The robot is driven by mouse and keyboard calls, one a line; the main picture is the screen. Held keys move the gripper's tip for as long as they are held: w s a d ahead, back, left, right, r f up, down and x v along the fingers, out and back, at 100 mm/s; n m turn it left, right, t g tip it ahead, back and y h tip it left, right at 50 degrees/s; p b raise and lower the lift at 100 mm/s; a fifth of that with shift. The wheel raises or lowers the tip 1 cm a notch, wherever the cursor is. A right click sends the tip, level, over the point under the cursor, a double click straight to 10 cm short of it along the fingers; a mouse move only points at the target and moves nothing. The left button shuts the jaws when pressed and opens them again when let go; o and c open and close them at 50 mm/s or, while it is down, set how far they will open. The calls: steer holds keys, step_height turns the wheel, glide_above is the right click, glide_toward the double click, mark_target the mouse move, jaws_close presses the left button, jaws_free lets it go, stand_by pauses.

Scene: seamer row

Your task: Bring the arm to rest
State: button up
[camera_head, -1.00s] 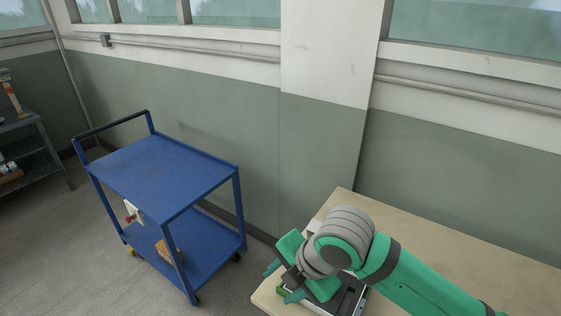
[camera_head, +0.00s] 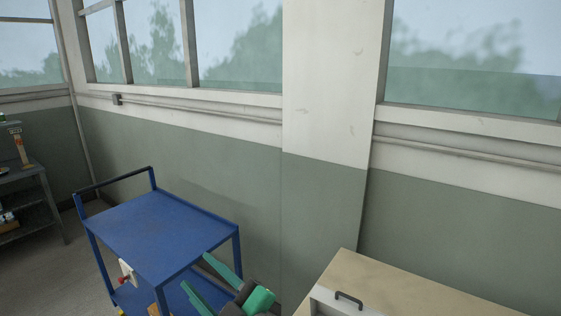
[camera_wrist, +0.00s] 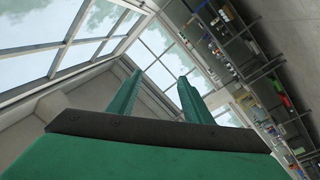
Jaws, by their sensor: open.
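My gripper (camera_head: 207,279) is at the bottom of the head view, in front of the blue cart and left of the wooden table. Its two green fingers point up and to the left, apart, with nothing between them. In the wrist view the green fingers (camera_wrist: 157,95) are also spread and empty, with windows and shelving beyond them. Most of my arm is below the head view's edge.
A blue cart (camera_head: 160,232) with a black handle stands by the wall. The wooden table (camera_head: 400,290) is at the lower right, with a dark handle (camera_head: 349,300) on a pale object at its edge. A grey shelf (camera_head: 30,205) stands far left.

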steer(key=s+d+f+m+t+h, duration=0.2)
steer(key=s+d+f+m+h, duration=0.15)
steer(key=f+m, duration=0.3)
steer(key=s+d+f+m+t+h, duration=0.2)
steer(key=s+f+m+h, duration=0.1)
steer(key=f+m+h, duration=0.4)
steer(key=s+d+f+m+t+h, duration=0.2)
steer(key=s+d+f+m, duration=0.15)
steer(key=f+m, duration=0.4)
steer(key=s+d+f+n+g, duration=0.1)
steer(key=s+d+f, duration=0.1)
steer(key=s, duration=0.6)
steer(key=s+d+f+n+g+h, duration=0.1)
steer(key=s+d+f, duration=0.1)
steer(key=s+f, duration=0.3)
steer(key=s+d+f+n+g, duration=0.1)
steer(key=s+f, duration=0.3)
steer(key=s, duration=0.8)
steer(key=shift+s+d+n+h, duration=0.35)
steer(key=shift+s+d+n, duration=0.05)
steer(key=shift+d, duration=0.5)
steer(key=shift+c, duration=0.7)
steer(key=shift+c, duration=1.2)
steer(key=shift+w, duration=0.1)
